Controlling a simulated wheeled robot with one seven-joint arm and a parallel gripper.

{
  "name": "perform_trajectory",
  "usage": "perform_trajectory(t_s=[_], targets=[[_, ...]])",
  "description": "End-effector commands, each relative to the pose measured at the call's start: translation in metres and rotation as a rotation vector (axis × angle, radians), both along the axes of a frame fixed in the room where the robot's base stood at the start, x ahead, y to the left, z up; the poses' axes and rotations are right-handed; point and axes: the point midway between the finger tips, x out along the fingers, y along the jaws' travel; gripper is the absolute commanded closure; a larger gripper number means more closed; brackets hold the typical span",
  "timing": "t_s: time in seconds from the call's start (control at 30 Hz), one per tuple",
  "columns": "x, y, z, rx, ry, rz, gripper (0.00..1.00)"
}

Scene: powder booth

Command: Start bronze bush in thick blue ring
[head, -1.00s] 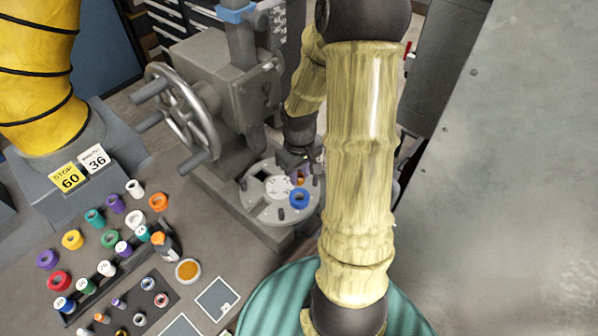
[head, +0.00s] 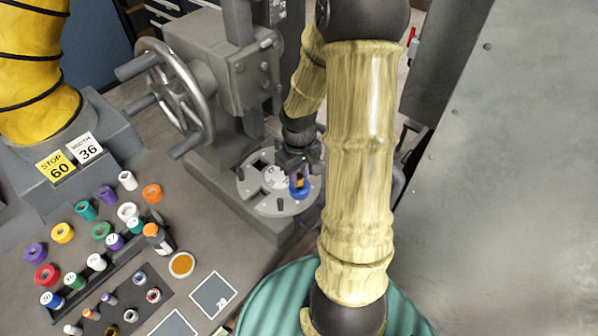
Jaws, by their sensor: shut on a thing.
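The thick blue ring (head: 300,193) sits on the round grey plate (head: 262,202) of the press, near the plate's right side. My gripper (head: 299,173) points down over the ring and is shut on the small bronze bush (head: 299,183). The bush is at the ring's top, over its opening. I cannot tell from this view whether its lower end is inside the ring or just above it. The fingers and a purple patch by them partly hide the bush.
The press with its handwheel (head: 180,92) stands behind and left of the plate. Coloured rings and bushes lie at the left, some in a dark rack (head: 105,268). A dish of amber stuff (head: 181,264) is in front. A large metal panel (head: 500,180) fills the right.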

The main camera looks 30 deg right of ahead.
Motion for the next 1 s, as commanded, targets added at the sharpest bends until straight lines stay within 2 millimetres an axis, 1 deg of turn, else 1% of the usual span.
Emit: perform_trajectory(t_s=[0.67,1.0], targets=[[-0.0014,-0.0003,0.0006,0.000,0.000,-0.004,0.97],[-0.0012,0.0001,-0.0043,0.000,0.000,-0.003,0.97]])
